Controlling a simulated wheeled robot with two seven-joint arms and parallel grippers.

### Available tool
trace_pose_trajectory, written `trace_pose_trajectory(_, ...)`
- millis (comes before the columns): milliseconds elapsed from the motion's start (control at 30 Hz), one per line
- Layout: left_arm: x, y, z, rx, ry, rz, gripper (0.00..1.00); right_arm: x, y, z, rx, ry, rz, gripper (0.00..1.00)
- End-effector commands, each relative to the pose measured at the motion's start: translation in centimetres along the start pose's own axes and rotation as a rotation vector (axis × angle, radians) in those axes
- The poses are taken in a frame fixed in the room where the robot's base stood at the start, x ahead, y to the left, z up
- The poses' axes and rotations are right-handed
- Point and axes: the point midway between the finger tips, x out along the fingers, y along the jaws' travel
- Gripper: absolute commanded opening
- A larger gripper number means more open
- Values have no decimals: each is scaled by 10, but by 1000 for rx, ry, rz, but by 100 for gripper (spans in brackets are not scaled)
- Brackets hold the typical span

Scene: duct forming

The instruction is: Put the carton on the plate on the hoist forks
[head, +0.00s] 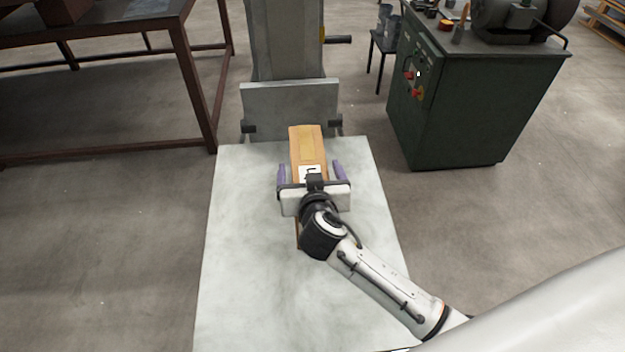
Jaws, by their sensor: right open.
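The carton (307,142) is a long brown box with a white label. It lies on the pale grey plate (243,250), near the plate's far edge and close to the hoist's upright back panel (285,103). My right gripper (312,172) is over the carton, with its purple fingers open on either side of it. The gripper and wrist hide the near part of the carton. I cannot tell whether the fingers touch it. The hoist forks are hidden under the plate. My left gripper is not in view.
The hoist mast (287,40) stands behind the plate. A dark brown table (100,35) is at the left. A green machine cabinet (470,105) stands at the right, with a small dark stool (382,43) beside it. The plate's left and near parts are bare.

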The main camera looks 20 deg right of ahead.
Motion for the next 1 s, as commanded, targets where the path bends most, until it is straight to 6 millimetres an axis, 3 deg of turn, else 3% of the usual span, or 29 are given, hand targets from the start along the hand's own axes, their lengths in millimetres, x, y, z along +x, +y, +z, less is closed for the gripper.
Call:
trace_pose_trajectory(200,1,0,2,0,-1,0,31,-45,1,0,3,-1,0,86)
trace_pose_trajectory(400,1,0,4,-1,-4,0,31,-66,0,0,1,0,1,86)
trace_pose_trajectory(1000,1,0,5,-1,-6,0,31,-70,1,-1,1,1,2,86)
